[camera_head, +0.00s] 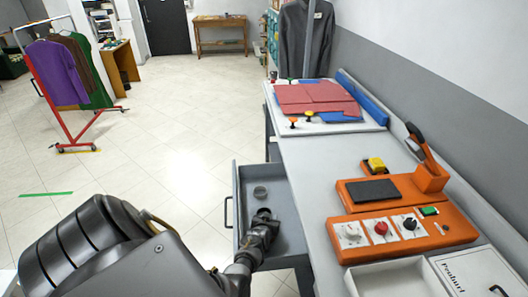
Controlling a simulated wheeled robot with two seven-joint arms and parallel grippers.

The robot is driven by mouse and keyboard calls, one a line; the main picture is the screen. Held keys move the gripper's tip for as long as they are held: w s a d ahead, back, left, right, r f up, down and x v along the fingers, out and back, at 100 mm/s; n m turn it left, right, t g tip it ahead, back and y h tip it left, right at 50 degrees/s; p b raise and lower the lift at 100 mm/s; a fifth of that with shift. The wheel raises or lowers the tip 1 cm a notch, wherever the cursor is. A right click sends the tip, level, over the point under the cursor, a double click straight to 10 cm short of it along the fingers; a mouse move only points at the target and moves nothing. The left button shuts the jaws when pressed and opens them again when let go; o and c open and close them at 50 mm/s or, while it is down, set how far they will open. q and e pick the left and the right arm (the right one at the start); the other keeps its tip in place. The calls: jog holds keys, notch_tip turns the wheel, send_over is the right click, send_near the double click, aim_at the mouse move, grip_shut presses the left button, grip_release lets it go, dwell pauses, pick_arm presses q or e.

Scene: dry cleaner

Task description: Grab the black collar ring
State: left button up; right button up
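A small dark round piece (260,192), which looks like the black collar ring, lies in the far part of an open grey drawer (236,205). My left arm comes in from the bottom left, and my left gripper (264,214) is over the drawer, pointing down the length of it. Its dark fingertips are just nearer than the ring, with a small gap between them in the picture. The fingers are small and seen from behind, so whether they are open or shut does not show. My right gripper is not in view.
The drawer is pulled out from under a long grey workbench (300,172). On the bench are an orange control unit (455,220), a white open box (400,280) and a board with red cloth (318,97). A garment rack (60,118) stands at the left. The floor between is clear.

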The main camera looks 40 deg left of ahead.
pick_arm(q)
jog(key=shift+w+a+f, duration=0.2)
jog(key=shift+w+f, duration=0.05)
jog(key=shift+w, duration=0.1)
jog(key=shift+r, duration=0.1)
grip_shut()
jog(key=shift+r, duration=0.6)
notch_tip(320, 180, up, 7)
jog(key=shift+f+p, duration=0.1)
jog(key=shift+p, duration=0.3)
jog(key=shift+r, duration=1)
